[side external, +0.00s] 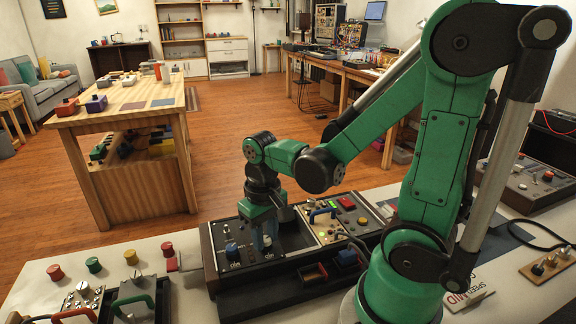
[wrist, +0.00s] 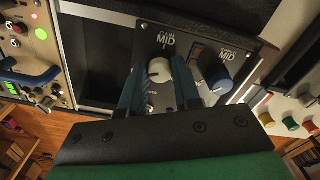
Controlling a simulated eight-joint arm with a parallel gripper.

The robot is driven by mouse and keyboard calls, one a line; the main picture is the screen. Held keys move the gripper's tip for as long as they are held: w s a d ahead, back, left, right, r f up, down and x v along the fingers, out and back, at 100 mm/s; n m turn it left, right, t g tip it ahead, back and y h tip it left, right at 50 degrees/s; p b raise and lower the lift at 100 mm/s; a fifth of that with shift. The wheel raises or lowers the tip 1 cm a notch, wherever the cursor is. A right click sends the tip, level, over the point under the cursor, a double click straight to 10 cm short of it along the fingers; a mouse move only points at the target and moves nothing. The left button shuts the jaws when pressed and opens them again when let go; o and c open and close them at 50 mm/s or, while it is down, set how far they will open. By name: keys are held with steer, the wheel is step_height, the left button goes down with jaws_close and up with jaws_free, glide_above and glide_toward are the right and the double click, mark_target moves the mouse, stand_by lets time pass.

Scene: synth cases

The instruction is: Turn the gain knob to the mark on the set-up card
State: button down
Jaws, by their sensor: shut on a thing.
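A pale gain knob (wrist: 159,70) sits on a dark panel (wrist: 150,28) under the printed words GAIN MID. My gripper (wrist: 157,88) has one blue finger on each side of this knob and is shut on it. In the side view my gripper (side external: 268,242) reaches down to the panel. The knob's pointer direction cannot be made out. A card (side external: 479,298) at the lower right reads SPEED MID, and my arm hides part of it. No gain mark is readable on it.
A blue knob (wrist: 217,77), also labelled MID, stands close right of my fingers in the wrist view. A control section with lit green lamps and a red button (side external: 346,203) adjoins the panel. Loose coloured knobs (side external: 93,265) stand on the bench at left.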

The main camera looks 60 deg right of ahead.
steer(key=m, duration=0.5)
steer(key=shift+m, duration=0.3)
steer(key=m, duration=1.1)
steer(key=shift+m, duration=0.3)
steer(key=m, duration=0.5)
steer(key=shift+m, duration=0.3)
steer(key=c, duration=0.6)
jaws_free()
